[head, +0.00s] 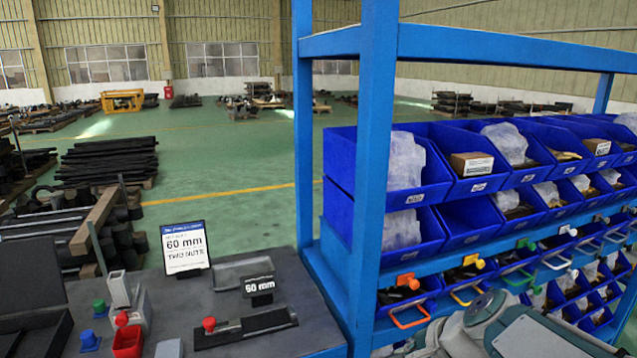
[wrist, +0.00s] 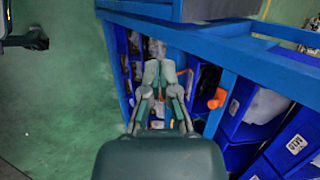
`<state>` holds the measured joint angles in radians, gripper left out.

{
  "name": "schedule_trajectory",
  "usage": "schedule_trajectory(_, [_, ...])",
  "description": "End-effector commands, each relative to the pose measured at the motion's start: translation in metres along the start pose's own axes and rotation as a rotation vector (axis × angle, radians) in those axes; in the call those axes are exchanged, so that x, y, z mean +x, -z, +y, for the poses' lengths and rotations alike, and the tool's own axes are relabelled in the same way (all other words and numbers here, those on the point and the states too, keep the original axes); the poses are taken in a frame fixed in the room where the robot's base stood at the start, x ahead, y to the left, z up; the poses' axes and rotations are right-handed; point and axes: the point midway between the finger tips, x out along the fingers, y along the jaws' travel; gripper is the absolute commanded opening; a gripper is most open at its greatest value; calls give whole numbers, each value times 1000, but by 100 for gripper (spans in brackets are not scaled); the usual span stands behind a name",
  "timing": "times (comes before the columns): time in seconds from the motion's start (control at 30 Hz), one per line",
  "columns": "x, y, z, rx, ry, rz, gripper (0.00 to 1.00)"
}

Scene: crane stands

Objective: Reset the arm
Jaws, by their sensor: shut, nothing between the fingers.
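My gripper (wrist: 158,72) shows in the wrist view, its two fingers together with nothing between them. It hangs in front of the blue shelf rack (wrist: 190,38), over the side with the bins. I cannot tell whether it touches the rack. In the head view, grey-green links of my arm show at the bottom right, in front of the rack's lower bins. The gripper's fingers cannot be made out there.
The blue rack (head: 372,180) holds rows of blue bins (head: 470,170) on the right. A dark workbench (head: 225,300) with a "60 mm" sign (head: 185,247) and a red cup (head: 128,341) stands at lower left. Open green floor (head: 220,160) lies behind.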

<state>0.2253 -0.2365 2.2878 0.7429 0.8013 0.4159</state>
Motion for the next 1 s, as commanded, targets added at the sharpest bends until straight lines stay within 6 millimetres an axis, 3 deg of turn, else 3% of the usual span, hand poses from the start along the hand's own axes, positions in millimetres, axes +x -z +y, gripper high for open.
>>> schedule_trajectory(0.03, [-10, -15, 7, -129, -27, 16, 0])
schedule_trajectory(0.2, [-39, -46, 41, -549, -147, 74, 0])
schedule_trajectory(0.4, [-70, -62, 78, -980, -291, 156, 0])
schedule_trajectory(0.5, [-79, -63, 89, -1110, -344, 185, 0])
schedule_trajectory(1.0, [-84, -62, 95, -1181, -379, 202, 0])
